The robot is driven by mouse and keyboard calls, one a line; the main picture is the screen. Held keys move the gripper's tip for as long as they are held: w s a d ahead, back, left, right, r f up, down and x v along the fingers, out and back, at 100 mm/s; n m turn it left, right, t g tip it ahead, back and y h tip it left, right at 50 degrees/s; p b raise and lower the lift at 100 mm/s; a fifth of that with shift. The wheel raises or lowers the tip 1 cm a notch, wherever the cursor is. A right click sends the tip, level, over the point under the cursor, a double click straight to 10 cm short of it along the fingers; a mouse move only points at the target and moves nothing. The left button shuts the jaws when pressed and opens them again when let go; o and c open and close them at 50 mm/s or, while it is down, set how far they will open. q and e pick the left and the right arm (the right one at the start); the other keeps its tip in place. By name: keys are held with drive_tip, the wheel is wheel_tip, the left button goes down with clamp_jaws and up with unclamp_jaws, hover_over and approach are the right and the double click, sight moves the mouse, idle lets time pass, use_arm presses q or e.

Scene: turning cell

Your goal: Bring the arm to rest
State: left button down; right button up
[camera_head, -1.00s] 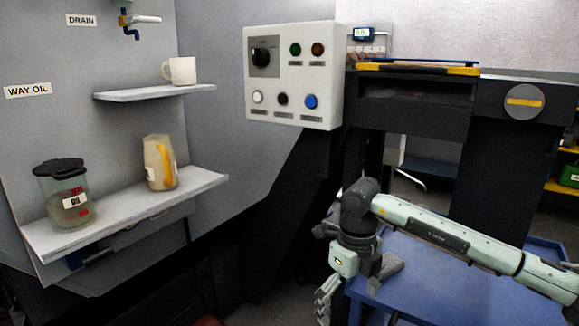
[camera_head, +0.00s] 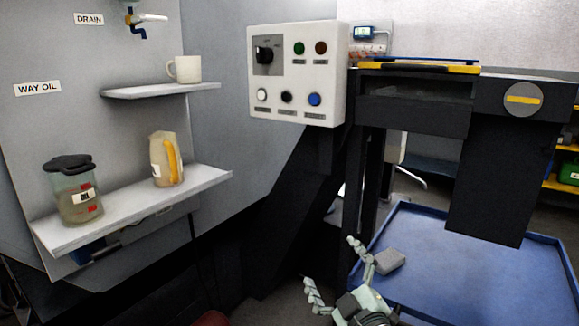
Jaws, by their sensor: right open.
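My right gripper (camera_head: 332,262) is at the bottom centre of the head view, its two jointed fingers spread apart with nothing between them. It is low, beside the near left part of the blue tray (camera_head: 480,250). A small grey block (camera_head: 389,261) shows right behind one finger, on or over the tray; I cannot tell whether the finger touches it. The rest of the right arm is mostly out of the frame. My left gripper does not show.
A white control panel (camera_head: 293,113) hangs above the gripper. A mug (camera_head: 184,69) stands on the upper shelf (camera_head: 165,90). Most of the tray is clear.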

drive_tip(key=s+d+f+m+g+h, duration=0.3)
drive_tip(key=s+d+f+m+h, duration=0.15)
drive_tip(key=d+f, duration=0.4)
drive_tip(key=s+d+f+m+g+h, duration=0.35)
drive_tip(key=s+d+f, duration=0.2)
drive_tip(key=f, duration=0.65)
drive_tip(key=s+d+f+m+g, duration=0.1)
drive_tip(key=s+f+g, duration=0.3)
drive_tip(key=s, duration=0.5)
drive_tip(key=s+d+f+m+g, duration=0.2)
drive_tip(key=s+d+f+g, duration=0.1)
drive_tip(key=s+f, duration=0.4)
drive_tip(key=s, duration=0.3)
drive_tip(key=shift+s+f+g+y, duration=0.2)
drive_tip(key=shift+f+g+y, duration=0.1)
drive_tip(key=shift+g+y, duration=0.1)
drive_tip(key=shift+d, duration=0.1)
